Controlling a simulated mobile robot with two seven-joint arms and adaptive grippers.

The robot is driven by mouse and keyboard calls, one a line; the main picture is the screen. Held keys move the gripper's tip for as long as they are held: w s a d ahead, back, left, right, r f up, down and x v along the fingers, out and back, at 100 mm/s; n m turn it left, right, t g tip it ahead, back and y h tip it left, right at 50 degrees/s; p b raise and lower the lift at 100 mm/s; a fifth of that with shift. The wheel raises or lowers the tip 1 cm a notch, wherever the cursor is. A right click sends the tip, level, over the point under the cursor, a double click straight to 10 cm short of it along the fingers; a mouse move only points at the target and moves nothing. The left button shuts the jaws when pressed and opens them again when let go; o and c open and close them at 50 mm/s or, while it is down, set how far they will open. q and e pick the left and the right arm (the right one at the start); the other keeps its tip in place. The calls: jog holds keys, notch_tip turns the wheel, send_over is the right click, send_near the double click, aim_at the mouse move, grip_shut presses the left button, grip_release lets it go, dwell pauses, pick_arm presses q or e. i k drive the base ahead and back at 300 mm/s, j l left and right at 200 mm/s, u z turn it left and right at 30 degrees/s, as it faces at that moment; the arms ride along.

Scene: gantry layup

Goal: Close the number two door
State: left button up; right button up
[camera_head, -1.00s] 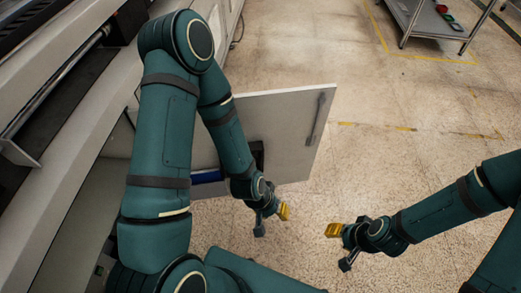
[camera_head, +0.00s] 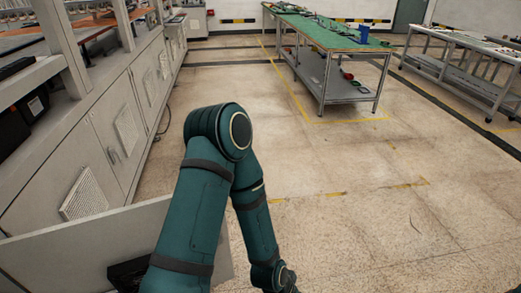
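A pale door panel (camera_head: 75,238) stands open at the lower left, swung out from the cabinet row into the aisle. Its lower part is cut off by the frame edge, and my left arm covers part of it. No number is readable on it. My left arm reaches down in front of the panel, and its wrist is at the bottom edge. My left gripper's fingers are below the frame. My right gripper is out of view.
A row of pale cabinets (camera_head: 110,120) with vented, shut doors runs along the left. A green-topped table (camera_head: 330,38) and a metal rack (camera_head: 465,65) stand farther back. The floor (camera_head: 350,220) in the middle and right is clear.

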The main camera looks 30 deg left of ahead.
aim_at(92, 254)
jog(key=i+l, duration=0.2)
jog(key=i, duration=0.2)
jog(key=i+l, duration=0.15)
jog(key=i, duration=0.2)
jog(key=i+l, duration=0.2)
jog(key=i, duration=0.2)
jog(key=i+u, duration=0.6)
jog(key=u, duration=0.2)
jog(key=i+l+u, duration=0.1)
jog(key=i+u, duration=0.15)
jog(key=u, duration=0.15)
jog(key=i+u, duration=0.2)
jog(key=u, duration=0.25)
jog(key=i+l+u, duration=0.1)
jog(key=u, duration=0.3)
jog(key=i+l+u, duration=0.15)
jog(key=u, duration=0.3)
jog(key=i+l+u, duration=0.2)
jog(key=u, duration=0.2)
jog(key=i+l+u, duration=0.1)
jog(key=u, duration=0.35)
jog(key=l+u, duration=0.4)
jog(key=i+l+u, duration=0.1)
jog(key=u, duration=0.25)
jog(key=i+l+u, duration=0.1)
jog(key=l+u, duration=0.6)
jog(key=i+l+u, duration=0.1)
jog(key=l+u, duration=0.4)
jog(key=i+z, duration=0.1)
jog(key=z, duration=0.2)
